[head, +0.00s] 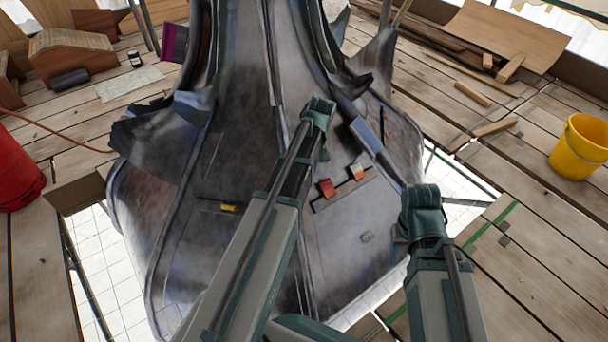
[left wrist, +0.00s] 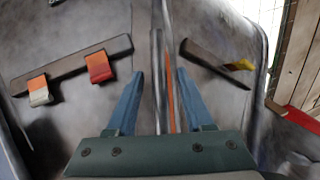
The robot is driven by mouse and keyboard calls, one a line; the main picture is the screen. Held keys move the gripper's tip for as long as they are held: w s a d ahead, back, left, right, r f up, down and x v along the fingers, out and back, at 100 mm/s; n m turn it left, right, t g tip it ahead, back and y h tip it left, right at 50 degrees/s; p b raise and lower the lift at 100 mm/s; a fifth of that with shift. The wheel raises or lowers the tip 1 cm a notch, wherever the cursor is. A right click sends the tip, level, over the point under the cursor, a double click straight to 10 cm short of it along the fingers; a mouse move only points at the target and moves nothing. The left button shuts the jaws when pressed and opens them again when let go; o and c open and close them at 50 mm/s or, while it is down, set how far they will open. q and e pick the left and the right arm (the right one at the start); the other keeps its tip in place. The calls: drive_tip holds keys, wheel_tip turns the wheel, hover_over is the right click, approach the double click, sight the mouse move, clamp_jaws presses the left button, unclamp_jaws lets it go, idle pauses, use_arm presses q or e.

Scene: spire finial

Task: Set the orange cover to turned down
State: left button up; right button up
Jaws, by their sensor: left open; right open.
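The orange cover (head: 327,187) is a small orange-red flap on a dark strip on the grey spire's lower face. It also shows left of the jaws in the left wrist view (left wrist: 101,67). I cannot tell whether it is turned up or down. My left gripper (left wrist: 158,85) is open and empty over a seam beside the strip, apart from the cover. In the head view its fingers are hidden. My right arm (head: 425,215) stands to the right, away from the cover. Its fingertips are hard to make out, and it holds nothing that I can see.
A pale cover with an orange top (head: 357,171) shares the strip. A yellow cover (head: 229,208) sits on another strip (left wrist: 213,62). Plank decking surrounds the spire, with a gap around its base. A yellow bucket (head: 580,145) stands right, a red cylinder (head: 18,170) left.

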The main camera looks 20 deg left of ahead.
use_arm(q)
clamp_jaws()
idle(1.3)
